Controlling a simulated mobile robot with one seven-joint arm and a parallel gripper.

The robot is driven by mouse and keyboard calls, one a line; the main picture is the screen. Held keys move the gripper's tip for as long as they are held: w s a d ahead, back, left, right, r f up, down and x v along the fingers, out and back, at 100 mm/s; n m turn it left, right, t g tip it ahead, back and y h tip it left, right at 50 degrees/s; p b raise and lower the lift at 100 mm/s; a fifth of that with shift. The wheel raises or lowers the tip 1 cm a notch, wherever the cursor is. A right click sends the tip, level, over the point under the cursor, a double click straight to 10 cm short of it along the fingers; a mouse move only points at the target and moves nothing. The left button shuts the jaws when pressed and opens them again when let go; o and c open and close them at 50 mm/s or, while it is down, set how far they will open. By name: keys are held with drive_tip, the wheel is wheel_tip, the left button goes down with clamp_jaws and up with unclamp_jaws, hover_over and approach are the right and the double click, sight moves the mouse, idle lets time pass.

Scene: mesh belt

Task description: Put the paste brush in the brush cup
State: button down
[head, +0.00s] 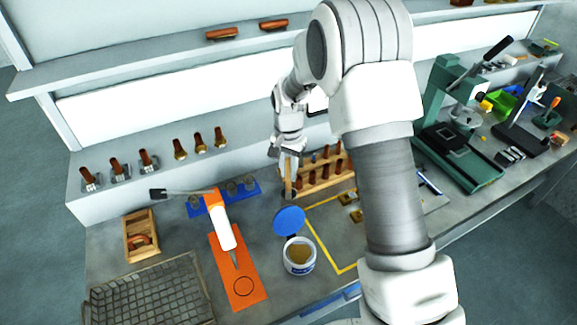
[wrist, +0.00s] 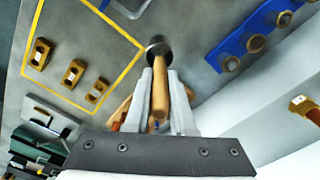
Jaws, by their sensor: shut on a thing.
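My gripper (head: 289,153) points down over the bench, left of the wooden rack. It is shut on the wooden handle of the paste brush (head: 289,175). In the wrist view the handle (wrist: 160,92) runs between the two fingers of my gripper (wrist: 160,75). A dark, round, metallic-looking piece (wrist: 158,46) sits at the handle's far end. I cannot tell whether it is the brush's own head or the brush cup around it. No separate brush cup can be made out with certainty.
An open paste tub (head: 299,258) and its blue lid (head: 289,220) are in front of my gripper. A wooden tool rack (head: 325,175) stands close on the right. A blue holder strip (head: 240,190) and an orange mat (head: 250,292) lie to the left.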

sight(289, 191)
drive_tip(key=shift+f+b, duration=0.85)
drive_tip(key=shift+f, duration=1.05)
drive_tip(key=c, duration=0.7)
unclamp_jaws()
drive_tip(key=shift+r, duration=0.1)
